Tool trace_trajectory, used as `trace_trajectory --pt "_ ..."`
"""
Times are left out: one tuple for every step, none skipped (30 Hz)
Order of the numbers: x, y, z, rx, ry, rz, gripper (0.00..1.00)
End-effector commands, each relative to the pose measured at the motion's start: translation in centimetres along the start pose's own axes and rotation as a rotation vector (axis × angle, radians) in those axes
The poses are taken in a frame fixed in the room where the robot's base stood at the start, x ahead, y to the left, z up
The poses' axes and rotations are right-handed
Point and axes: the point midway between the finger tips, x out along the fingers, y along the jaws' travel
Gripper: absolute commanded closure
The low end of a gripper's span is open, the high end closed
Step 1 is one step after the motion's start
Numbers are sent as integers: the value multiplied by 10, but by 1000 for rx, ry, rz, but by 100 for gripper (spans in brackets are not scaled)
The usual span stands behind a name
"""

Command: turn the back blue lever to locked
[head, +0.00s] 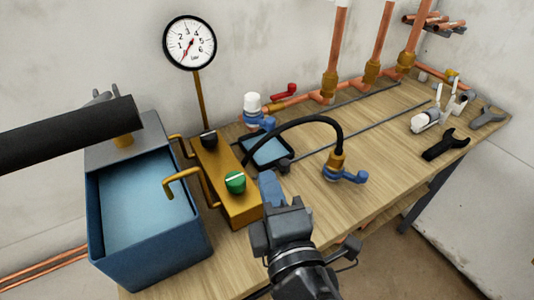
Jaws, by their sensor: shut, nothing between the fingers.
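The back blue lever (262,123) sits at the base of a white-capped valve near the wall, left of the copper pipes. Its handle seems to point to the right; I cannot read a locked mark. Another blue lever (354,178) is nearer, under the brass fitting of a black hose, also pointing right. My gripper (269,178) is in the lower middle, in front of the back lever and apart from it. Its blue fingers look closed together, with nothing held. They show beside the brass block, near the green knob (235,182).
A blue water tank (150,255) and the brass block (240,208) stand left. The black hose (308,120) arches between the two levers. A small tray (270,152) lies before the back lever. A red lever (285,91) is behind. Clear wood lies right of the hose.

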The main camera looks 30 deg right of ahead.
Motion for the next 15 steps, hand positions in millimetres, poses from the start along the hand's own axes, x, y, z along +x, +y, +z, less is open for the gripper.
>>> trace_trajectory --pt "4 2 0 -2 -2 2 100" --pt "6 2 0 -2 -3 2 100" --pt "11 3 0 -1 -3 3 100" --pt "16 3 0 -1 -3 2 100" --pt "20 3 0 -1 -4 2 100" --pt "27 4 1 0 -4 2 100" --pt "33 4 1 -1 -4 2 100" --pt "39 4 0 -1 -3 2 100" --pt "47 4 0 0 -3 2 100" --pt "53 4 1 1 -4 1 100" --pt "59 4 1 0 -4 2 100" --pt "67 3 0 1 -2 1 100" --pt "72 4 0 1 -2 1 100" --pt "79 4 1 0 -3 1 100" --pt "86 3 1 1 -3 1 100"
